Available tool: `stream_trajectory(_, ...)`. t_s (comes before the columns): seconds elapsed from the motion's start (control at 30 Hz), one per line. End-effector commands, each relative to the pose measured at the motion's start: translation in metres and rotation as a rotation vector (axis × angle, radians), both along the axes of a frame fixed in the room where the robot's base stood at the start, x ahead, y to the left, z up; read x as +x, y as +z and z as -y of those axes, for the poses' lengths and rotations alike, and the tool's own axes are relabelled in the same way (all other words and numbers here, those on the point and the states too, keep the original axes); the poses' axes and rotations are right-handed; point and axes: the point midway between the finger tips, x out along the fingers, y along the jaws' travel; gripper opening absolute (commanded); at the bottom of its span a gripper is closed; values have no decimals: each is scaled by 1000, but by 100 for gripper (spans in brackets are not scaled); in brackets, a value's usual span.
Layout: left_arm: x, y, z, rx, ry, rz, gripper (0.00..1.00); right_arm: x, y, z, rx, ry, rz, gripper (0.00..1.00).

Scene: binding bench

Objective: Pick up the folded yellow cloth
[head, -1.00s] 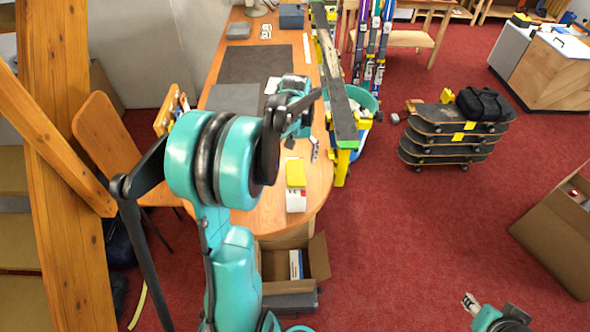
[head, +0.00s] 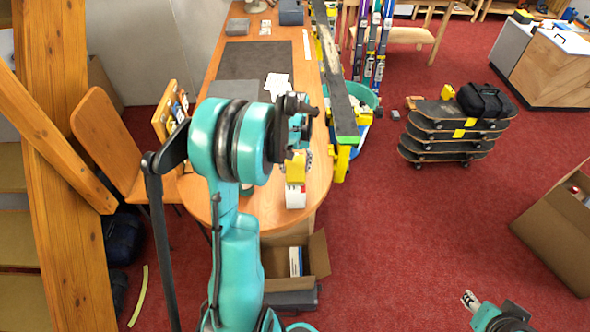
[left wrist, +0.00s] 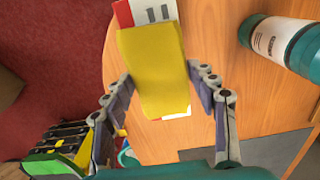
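The folded yellow cloth (head: 295,170) lies on a white and red box (head: 295,196) at the near right end of the wooden table. In the left wrist view the cloth (left wrist: 155,65) is large and close, over the white and red box (left wrist: 143,13). My left gripper (head: 297,147) is just above the cloth in the head view. In the left wrist view its fingers (left wrist: 161,84) are spread, one at each side of the cloth. I cannot tell whether they touch it. My right gripper (head: 468,300) is at the lower right, far from the cloth, too small to judge.
A teal bottle with a white label (left wrist: 283,45) is on the table (left wrist: 225,105) right of the cloth. A ski (head: 339,92) on yellow supports runs along the table's right edge. An open cardboard box (head: 318,255) stands below the table end. Stacked skateboards (head: 447,140) stand on the red floor.

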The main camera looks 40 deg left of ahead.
Motion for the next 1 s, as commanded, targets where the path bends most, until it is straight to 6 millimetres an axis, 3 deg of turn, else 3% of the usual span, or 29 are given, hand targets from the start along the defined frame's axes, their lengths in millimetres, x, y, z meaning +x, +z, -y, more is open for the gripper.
stream_trajectory(0.47,0,7,0,0,0,0,33,0,1,0,0,0,0,40)
stream_trajectory(0.7,0,43,0,0,0,0,33,0,6,0,0,0,0,40)
stream_trajectory(1.0,-40,78,48,0,-3,0,33,0,11,0,0,0,0,40)
